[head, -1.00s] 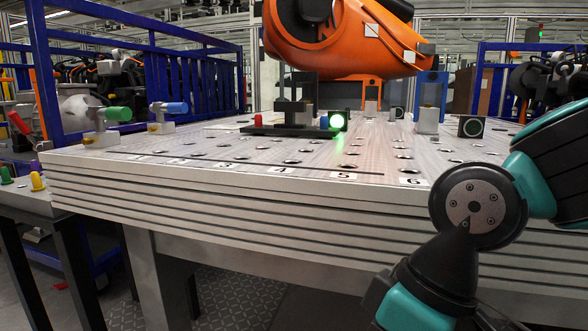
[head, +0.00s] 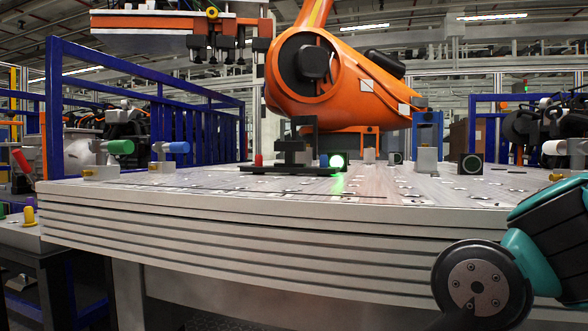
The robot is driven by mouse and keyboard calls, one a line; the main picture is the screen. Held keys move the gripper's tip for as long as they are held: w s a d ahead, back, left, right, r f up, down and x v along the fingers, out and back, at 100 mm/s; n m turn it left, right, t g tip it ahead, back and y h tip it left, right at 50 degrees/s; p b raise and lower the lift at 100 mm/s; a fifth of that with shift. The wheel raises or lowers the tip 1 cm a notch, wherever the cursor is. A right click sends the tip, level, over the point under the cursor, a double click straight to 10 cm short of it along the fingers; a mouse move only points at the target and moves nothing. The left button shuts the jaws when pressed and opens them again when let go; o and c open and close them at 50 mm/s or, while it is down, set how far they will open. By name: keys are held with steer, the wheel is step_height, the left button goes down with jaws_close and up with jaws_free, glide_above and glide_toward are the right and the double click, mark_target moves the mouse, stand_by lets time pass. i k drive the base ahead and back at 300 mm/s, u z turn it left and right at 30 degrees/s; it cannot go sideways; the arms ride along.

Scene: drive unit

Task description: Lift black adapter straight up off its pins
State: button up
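A black upright piece (head: 293,150) stands on a flat black base on the bench in the head view, below the orange unit. It may be the black adapter; I cannot tell for certain. Its pins cannot be made out. A red knob (head: 259,160), a blue knob (head: 323,161) and a glowing green light (head: 337,161) are at its base. My gripper is not in view; only black and teal links of my arm show at the lower right, apart from the black piece.
The large orange unit (head: 330,75) hangs close above and behind the black piece. The bench (head: 250,230) has a thick grooved front edge. Green (head: 120,147) and blue (head: 176,148) handled clamps stand at left, a black square block (head: 470,163) at right. The front bench top is mostly clear.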

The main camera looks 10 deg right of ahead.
mark_target(289, 148)
steer(key=u, duration=1.8)
steer(key=k, duration=0.55)
steer(key=z, duration=0.7)
steer(key=i, duration=1)
